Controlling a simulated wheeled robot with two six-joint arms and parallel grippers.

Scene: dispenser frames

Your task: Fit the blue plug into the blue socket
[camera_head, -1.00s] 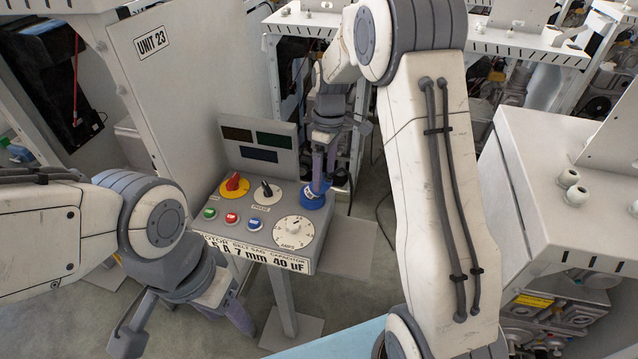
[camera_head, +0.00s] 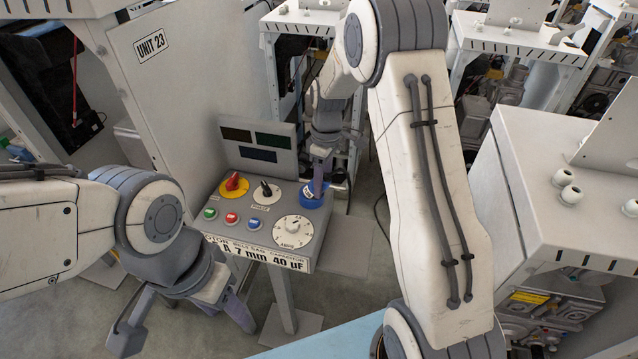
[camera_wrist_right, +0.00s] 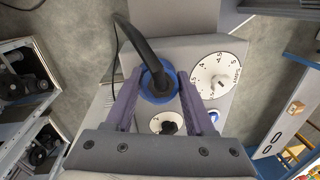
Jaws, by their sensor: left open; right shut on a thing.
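The blue socket (camera_head: 313,198) is a round blue ring on the right back part of the grey control panel. The blue plug (camera_wrist_right: 160,84), with a thick black cable, is between the purple fingers of my right gripper (camera_head: 318,182). In the right wrist view the plug and cable overlap the blue ring, and I cannot tell how deep the plug sits in it. My right gripper is shut on the plug, directly over the socket. My left gripper (camera_head: 186,322) is open and empty, low in front and to the left of the panel.
The panel (camera_head: 272,238) carries a red knob (camera_head: 233,183), a black knob (camera_head: 266,189), a white dial (camera_head: 293,231) and three buttons. A large cabinet (camera_head: 180,90) stands behind it. Another cabinet (camera_head: 545,160) stands right of my right arm.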

